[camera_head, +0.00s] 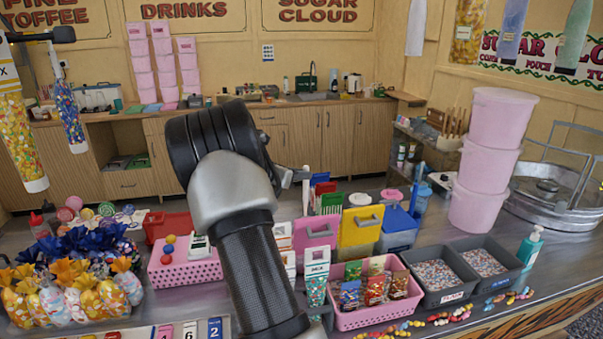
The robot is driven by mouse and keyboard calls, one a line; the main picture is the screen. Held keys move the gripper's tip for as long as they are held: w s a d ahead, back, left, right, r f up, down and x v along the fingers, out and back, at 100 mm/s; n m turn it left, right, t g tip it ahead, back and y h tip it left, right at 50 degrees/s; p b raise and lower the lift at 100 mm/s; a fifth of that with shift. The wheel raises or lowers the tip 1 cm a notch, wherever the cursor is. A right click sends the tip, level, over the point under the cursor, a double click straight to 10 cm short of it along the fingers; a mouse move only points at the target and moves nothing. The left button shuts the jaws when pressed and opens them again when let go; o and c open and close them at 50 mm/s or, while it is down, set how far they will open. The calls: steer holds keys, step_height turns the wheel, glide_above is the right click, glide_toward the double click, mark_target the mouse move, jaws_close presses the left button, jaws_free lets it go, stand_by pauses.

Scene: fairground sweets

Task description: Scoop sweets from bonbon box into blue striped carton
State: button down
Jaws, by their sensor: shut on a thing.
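Two grey boxes of small multicoloured sweets stand at the right of the counter, a front one (457,295) and a back one (506,281). Their labels are too small to read, so I cannot tell which is the bonbon box. A tall white carton with teal-green markings (317,270) stands just right of my arm; I cannot make out clear blue stripes on it. Other pale cartons (283,238) stand behind it, partly hidden by my arm. My arm rises through the middle of the view and hides its own end. My gripper and anything in it cannot be made out.
A pink basket (375,318) of packets stands right of the teal carton. Yellow (360,228) and pink boxes stand behind it. Stacked pink tubs (487,165) and a pump bottle (530,246) stand at right. Loose sweets lie along the front edge. Wrapped sweets crowd the left.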

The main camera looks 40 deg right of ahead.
mark_target(304, 186)
steer(key=shift+a+f+b, duration=0.1)
steer(key=shift+f+b, duration=1.5)
steer(key=shift+f, duration=0.45)
steer(key=shift+f+b, duration=1.7)
steer(key=shift+f, duration=0.8)
step_height(304, 186, up, 9)
steer(key=p, duration=0.7)
steer(key=shift+w, duration=0.25)
steer(key=shift+f, duration=0.1)
